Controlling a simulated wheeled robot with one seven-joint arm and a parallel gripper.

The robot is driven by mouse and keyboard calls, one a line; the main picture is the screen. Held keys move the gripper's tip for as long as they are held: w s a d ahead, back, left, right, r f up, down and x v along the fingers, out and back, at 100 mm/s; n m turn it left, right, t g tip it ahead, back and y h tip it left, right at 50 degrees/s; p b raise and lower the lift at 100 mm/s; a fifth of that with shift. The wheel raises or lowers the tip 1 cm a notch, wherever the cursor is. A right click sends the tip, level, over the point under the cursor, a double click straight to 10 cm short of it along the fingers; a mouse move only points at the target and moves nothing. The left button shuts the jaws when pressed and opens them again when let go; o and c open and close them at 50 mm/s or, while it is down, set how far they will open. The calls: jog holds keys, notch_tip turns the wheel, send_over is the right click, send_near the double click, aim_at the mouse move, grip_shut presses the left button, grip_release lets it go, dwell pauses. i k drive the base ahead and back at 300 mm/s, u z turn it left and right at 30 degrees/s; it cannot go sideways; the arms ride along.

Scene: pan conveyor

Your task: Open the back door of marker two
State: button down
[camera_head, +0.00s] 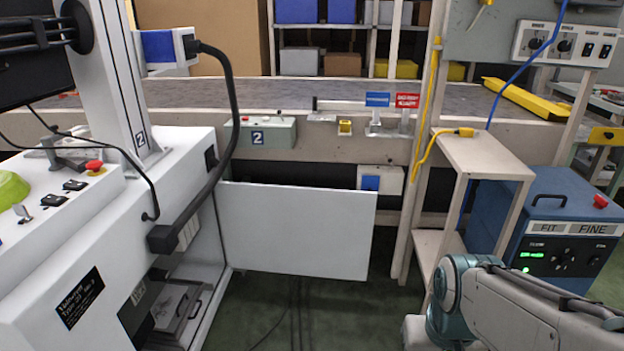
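Marker two is the white machine (160,215) at left, with a "2" label on its column (138,139). A flat white door panel (295,230) stands upright, swung out from the machine's side, its left edge at the cabinet frame. The cabinet opening (195,285) is uncovered, and a grey box-like part (178,308) shows low inside. No handle shows on the panel's visible face. My arm enters at the lower right, apart from the door. My gripper is not in view.
A grey conveyor (270,95) runs across behind the door. A small shelf stand (483,155) and a blue "FINE" unit (555,235) stand at right. A thick black cable (232,120) hangs along the machine.

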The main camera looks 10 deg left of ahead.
aim_at(315, 232)
jog(key=u, duration=0.4)
jog(key=i, duration=1.45)
jog(key=z, duration=0.35)
